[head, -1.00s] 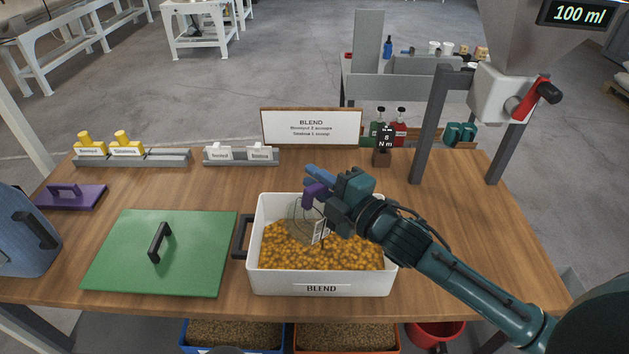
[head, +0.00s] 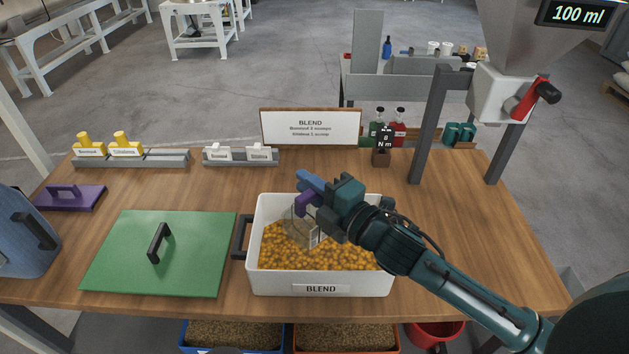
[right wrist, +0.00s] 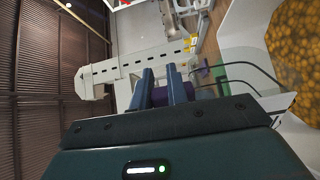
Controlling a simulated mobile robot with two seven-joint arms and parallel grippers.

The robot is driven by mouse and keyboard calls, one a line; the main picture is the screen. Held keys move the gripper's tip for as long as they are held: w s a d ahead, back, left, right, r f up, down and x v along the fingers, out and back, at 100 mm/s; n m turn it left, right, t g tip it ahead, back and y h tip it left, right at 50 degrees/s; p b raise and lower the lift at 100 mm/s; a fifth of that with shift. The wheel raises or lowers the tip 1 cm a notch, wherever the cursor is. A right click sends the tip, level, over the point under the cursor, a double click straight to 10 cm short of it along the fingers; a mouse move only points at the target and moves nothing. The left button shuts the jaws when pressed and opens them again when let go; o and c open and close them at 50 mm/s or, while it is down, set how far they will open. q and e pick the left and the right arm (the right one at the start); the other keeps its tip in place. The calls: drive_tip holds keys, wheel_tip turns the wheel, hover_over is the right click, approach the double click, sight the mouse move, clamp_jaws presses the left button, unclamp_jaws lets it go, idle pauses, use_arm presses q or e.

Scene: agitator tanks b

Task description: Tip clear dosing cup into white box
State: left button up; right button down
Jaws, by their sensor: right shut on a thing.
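The white box (head: 257,283), labelled BLEND, stands on the table and holds orange-brown granules (head: 350,256). My right gripper (head: 312,190) is above the box and shut on the purple handle of the clear dosing cup (head: 300,232). The cup hangs over the left-middle of the granules and looks tilted. Its clear walls make it hard to tell how much is inside or whether it touches the granules. In the right wrist view the blue fingers (right wrist: 163,88) close by the purple handle, and the cup (right wrist: 262,100) shows faintly beyond. My left gripper is not in view.
A green lid (head: 190,255) with a black handle lies left of the box, and a purple lid (head: 72,196) lies farther left. A BLEND sign (head: 311,127) and label racks (head: 130,160) stand at the back. A hopper frame (head: 433,125) rises at the right.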

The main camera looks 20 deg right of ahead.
drive_tip(key=a+n, duration=0.1)
drive_tip(key=s+a+r+n, duration=0.1)
drive_tip(key=n, duration=0.1)
drive_tip(key=shift+s+a, duration=0.2)
drive_tip(key=shift+a, duration=0.05)
drive_tip(key=a+n, duration=0.1)
drive_tip(key=s+n, duration=0.1)
drive_tip(key=n, duration=0.1)
drive_tip(key=a+n, duration=0.1)
drive_tip(key=n, duration=0.1)
drive_tip(key=shift+s+a+r, duration=0.2)
drive_tip(key=shift+s+a, duration=0.05)
drive_tip(key=shift+a, duration=0.1)
wheel_tip(320, 180, down, 6)
drive_tip(key=s+a+n, duration=0.1)
drive_tip(key=a+n, duration=0.1)
drive_tip(key=n, duration=0.8)
drive_tip(key=shift+n, duration=0.3)
